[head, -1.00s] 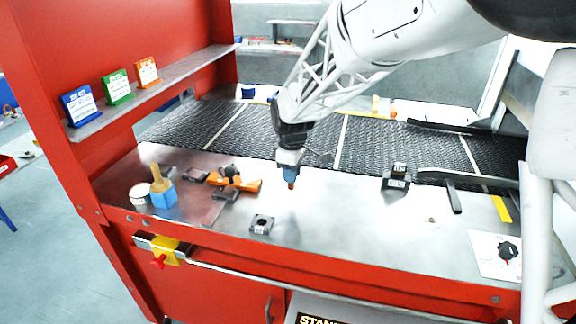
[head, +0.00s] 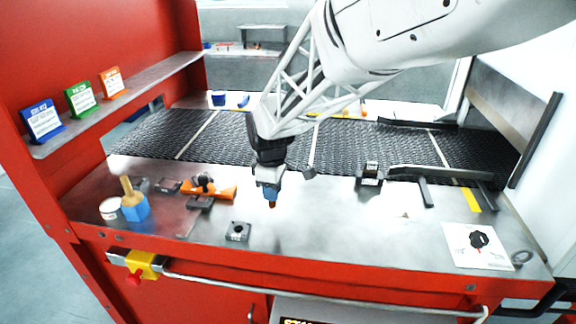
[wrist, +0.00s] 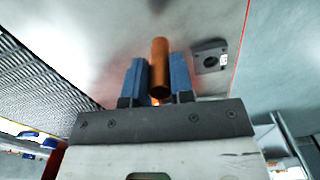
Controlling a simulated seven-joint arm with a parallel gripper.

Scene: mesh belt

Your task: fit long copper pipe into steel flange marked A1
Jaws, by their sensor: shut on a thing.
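My gripper (head: 269,190) is shut on a copper pipe, with its blue fingers on either side of it. The pipe (wrist: 160,68) stands out past the fingertips in the wrist view; in the head view only its lower end shows, pointing down above the metal tabletop. A dark square flange with a round hole (head: 237,232) lies on the table, left of the pipe and nearer the front edge. It also shows in the wrist view (wrist: 210,60), right of the pipe and apart from it, with a small white label too small to read.
Another dark block with a label (head: 369,176) stands farther right, beside a dark bar. Orange and dark parts (head: 208,190), a blue brush holder (head: 135,207) and a white tub (head: 113,209) stand at left. A black mesh belt (head: 250,140) runs behind.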

